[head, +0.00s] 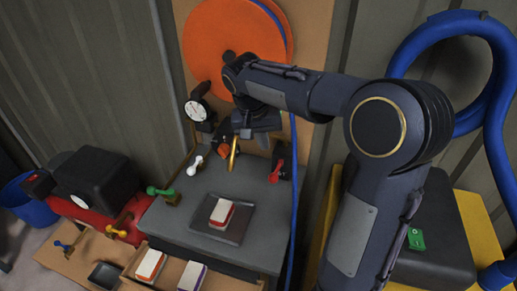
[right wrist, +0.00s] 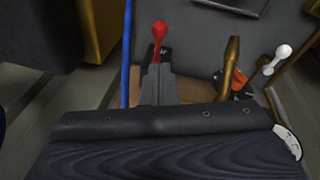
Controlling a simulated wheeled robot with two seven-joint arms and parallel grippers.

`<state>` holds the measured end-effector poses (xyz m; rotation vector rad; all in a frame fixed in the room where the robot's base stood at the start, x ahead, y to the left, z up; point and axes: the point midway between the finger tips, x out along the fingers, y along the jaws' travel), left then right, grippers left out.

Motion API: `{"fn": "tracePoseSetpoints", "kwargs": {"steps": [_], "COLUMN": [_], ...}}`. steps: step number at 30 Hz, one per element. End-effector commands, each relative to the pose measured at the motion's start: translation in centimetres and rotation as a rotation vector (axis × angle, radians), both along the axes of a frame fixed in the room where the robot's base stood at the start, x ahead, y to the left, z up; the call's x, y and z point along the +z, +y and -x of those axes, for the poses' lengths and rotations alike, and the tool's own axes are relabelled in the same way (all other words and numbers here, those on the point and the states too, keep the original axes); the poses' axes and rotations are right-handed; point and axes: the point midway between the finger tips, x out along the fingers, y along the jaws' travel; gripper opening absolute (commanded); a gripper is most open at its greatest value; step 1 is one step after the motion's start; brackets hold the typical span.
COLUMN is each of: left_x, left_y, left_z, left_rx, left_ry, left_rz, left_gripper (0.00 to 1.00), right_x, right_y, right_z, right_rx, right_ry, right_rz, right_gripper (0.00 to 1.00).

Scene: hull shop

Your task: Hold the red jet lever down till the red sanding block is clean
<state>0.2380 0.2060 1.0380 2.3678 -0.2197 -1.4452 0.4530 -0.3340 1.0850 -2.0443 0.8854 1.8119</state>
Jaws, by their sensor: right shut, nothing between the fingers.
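The red jet lever (head: 276,173) stands at the back right of the grey bench, its knob raised toward the front; it also shows in the right wrist view (right wrist: 159,42). The red sanding block (head: 222,212), pale on top with red along its side, lies on a dark tray (head: 233,233) in the bench's middle. A brass nozzle (head: 233,154) stands behind the tray. My right gripper (head: 264,140) is shut and empty, above and behind the red lever. In the right wrist view its fingers (right wrist: 158,84) point toward the lever; contact cannot be told. My left gripper is not in view.
A white lever (head: 195,166) and a green lever (head: 163,192) stand left of the nozzle. A gauge (head: 196,110) and orange disc (head: 225,45) are behind. Two more blocks, orange (head: 150,264) and purple (head: 191,276), lie in front. A blue hose (head: 493,130) hangs right.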

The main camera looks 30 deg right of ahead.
Motion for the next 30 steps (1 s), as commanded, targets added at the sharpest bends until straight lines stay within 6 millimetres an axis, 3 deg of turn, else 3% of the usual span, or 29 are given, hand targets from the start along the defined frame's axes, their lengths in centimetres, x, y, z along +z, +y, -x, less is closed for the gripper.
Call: {"fn": "tracePoseSetpoints", "kwargs": {"steps": [3, 6, 19, 23, 30], "left_x": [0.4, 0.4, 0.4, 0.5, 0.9], "left_y": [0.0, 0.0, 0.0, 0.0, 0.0], "left_z": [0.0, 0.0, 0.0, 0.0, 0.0], "left_rx": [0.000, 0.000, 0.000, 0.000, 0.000], "left_ry": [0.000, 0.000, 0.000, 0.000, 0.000], "left_rz": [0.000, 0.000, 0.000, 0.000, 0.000], "left_gripper": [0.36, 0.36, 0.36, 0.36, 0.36], "right_x": [0.7, 0.9, 0.4, -1.1, -5.8], "right_y": [-0.3, -0.4, -0.6, -1.2, -3.1], "right_z": [-1.8, -2.4, -2.4, -2.4, -2.3], "right_rx": [-0.044, -0.064, -0.065, -0.066, -0.068], "right_ry": [0.009, 0.009, 0.011, 0.014, 0.016], "right_rz": [0.075, 0.101, 0.104, 0.104, 0.103], "right_gripper": [0.00, 0.00, 0.00, 0.00, 0.00]}}
